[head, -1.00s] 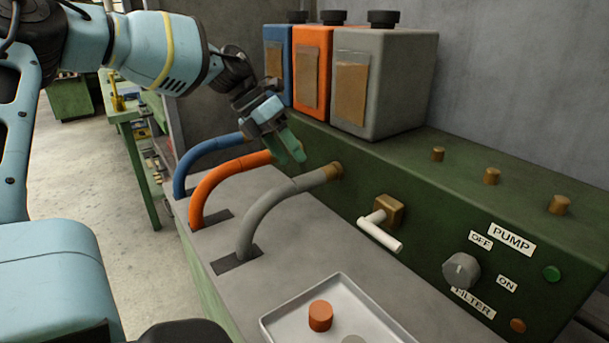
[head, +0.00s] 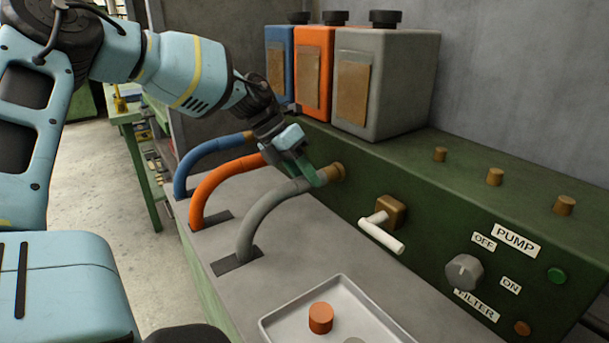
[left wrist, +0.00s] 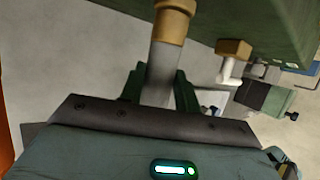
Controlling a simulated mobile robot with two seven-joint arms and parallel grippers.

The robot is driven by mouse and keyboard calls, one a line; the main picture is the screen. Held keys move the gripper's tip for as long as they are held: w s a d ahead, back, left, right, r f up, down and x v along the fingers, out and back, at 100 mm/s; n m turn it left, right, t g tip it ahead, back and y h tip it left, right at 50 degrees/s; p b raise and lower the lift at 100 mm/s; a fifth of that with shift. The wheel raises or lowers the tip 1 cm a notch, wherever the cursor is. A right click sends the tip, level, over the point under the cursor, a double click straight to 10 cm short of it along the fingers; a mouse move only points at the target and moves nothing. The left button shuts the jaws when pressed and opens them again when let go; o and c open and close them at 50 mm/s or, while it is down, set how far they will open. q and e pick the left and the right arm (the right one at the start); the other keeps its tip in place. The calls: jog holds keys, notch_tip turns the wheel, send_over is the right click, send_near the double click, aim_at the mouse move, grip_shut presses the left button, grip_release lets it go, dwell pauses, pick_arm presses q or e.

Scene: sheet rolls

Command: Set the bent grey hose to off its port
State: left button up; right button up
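The bent grey hose (head: 268,208) rises from a slot in the grey bench top and curves to a brass port (head: 335,172) on the green housing. Its end meets the brass collar there. My left gripper (head: 309,176) is at the hose's upper end, just short of the collar. In the left wrist view the grey hose (left wrist: 163,70) runs between the two green fingers (left wrist: 160,88), one on each side. Whether they press on it is unclear. My right gripper is not in view.
An orange hose (head: 205,190) and a blue hose (head: 190,160) curve close by on the left. A white-handled valve (head: 382,232) sticks out right of the port. A tray (head: 285,312) with an orange cap (head: 320,317) lies in front. Tanks (head: 395,80) stand behind.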

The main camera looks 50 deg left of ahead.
pick_arm(q)
grip_shut()
jog(key=s+p, duration=0.2)
jog(key=s, duration=0.1)
jog(key=s+p, duration=0.1)
jog(key=shift+s+a+r+p, duration=0.2)
jog(key=shift+s+r+p, duration=0.05)
jog(key=shift+p, duration=0.15)
jog(key=shift+s, duration=0.3)
jog(key=shift+f, duration=0.3)
jog(key=shift+o, duration=1.2)
grip_release()
jog(key=shift+s, duration=0.1)
jog(key=o, duration=0.4)
jog(key=shift+s+a, duration=0.1)
jog(key=shift+s, duration=0.1)
jog(key=shift+w, duration=0.1)
jog(key=shift+r, duration=0.1)
